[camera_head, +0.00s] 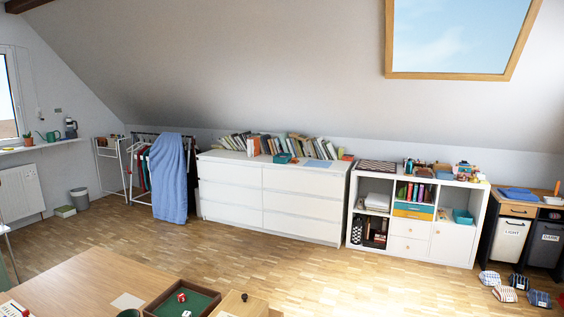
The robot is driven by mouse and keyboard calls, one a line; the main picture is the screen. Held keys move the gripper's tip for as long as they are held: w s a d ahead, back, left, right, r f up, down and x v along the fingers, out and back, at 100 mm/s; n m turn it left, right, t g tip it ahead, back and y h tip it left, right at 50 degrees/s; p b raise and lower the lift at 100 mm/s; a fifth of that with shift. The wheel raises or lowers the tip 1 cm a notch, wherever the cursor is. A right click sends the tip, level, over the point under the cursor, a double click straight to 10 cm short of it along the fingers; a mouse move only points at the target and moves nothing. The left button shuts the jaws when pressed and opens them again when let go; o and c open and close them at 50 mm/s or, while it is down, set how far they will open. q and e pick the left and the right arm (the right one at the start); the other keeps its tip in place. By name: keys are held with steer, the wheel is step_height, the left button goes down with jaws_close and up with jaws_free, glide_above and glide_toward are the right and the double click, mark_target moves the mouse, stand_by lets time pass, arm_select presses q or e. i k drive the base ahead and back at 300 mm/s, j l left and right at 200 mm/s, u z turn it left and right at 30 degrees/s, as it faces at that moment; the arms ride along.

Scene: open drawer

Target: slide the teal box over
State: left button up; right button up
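A small teal box (282,158) sits on top of the white dresser (305,181), near its front edge and below a row of books. Another teal, open container (463,217) is in the right part of the white cube shelf (468,190). I cannot tell which of the two the task names. Both are small and far off. The dresser's drawers look shut. Neither of my grippers is in view.
Books (310,146) line the dresser's back. A wooden table (85,280) with a green-lined tray (200,297) fills the near left. Striped bundles (504,294) lie on the floor at the right. The wooden floor (270,257) before the dresser is clear.

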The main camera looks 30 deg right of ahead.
mark_target(276, 159)
steer(key=l+z, duration=0.45)
steer(key=i+l+z, duration=0.15)
steer(key=l+z, duration=0.3)
steer(key=i+l+z, duration=0.15)
steer(key=i+l, duration=0.2)
steer(key=i+l+z, duration=0.15)
steer(key=i+l, duration=0.15)
steer(key=i, duration=0.2)
steer(key=i+l+z, duration=0.15)
steer(key=i, duration=0.3)
steer(key=i+l+z, duration=0.15)
steer(key=i+l, duration=0.15)
steer(key=i, duration=0.15)
steer(key=i+j+u, duration=0.25)
steer(key=i, duration=0.4)
steer(key=i+u, duration=0.25)
steer(key=i, duration=0.4)
steer(key=i+u, duration=0.3)
steer(key=i, duration=0.35)
steer(key=i+l+u, duration=0.25)
steer(key=i, duration=0.4)
